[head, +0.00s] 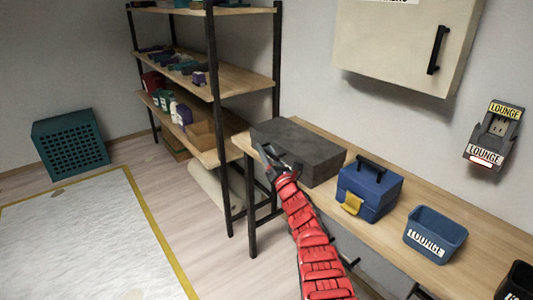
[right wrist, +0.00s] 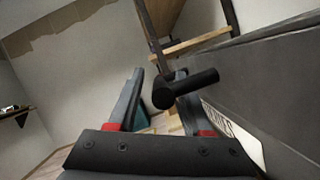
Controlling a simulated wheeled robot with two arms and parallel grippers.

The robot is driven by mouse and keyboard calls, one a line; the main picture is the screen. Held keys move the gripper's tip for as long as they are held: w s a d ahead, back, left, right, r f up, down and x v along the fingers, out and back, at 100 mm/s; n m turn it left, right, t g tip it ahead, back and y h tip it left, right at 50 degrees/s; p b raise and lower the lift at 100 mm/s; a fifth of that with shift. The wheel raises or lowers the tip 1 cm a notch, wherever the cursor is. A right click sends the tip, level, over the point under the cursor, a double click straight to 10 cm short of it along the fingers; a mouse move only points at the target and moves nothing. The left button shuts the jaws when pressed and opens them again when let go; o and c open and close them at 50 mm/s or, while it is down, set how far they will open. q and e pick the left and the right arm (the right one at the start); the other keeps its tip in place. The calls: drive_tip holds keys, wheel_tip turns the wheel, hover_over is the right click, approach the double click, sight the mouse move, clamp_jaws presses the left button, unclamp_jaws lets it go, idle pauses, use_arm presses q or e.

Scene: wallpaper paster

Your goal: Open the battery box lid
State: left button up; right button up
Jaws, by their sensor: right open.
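The battery box (head: 300,145) is a dark grey box with its lid down, on the back left end of the wooden table. My right gripper (head: 268,158) is at its left front side, open. In the right wrist view the box's dark wall (right wrist: 275,75) fills the right, with a white label (right wrist: 238,138) partly hidden by a finger. A black round handle (right wrist: 185,88) sticks out from the box. Its end lies between the two fingers of the gripper (right wrist: 155,80), close to the right finger; I cannot tell whether they touch. My left gripper is not in view.
On the table (head: 405,232) stand a blue toolbox (head: 378,193) with a yellow latch and a blue LOUNGE bin (head: 435,236). A shelf rack (head: 215,85) stands behind on the left. A wall cabinet (head: 400,45) hangs above. The floor at left holds a teal crate (head: 68,143).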

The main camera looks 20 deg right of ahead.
drive_tip(key=shift+c, duration=0.3)
clamp_jaws()
idle(1.1)
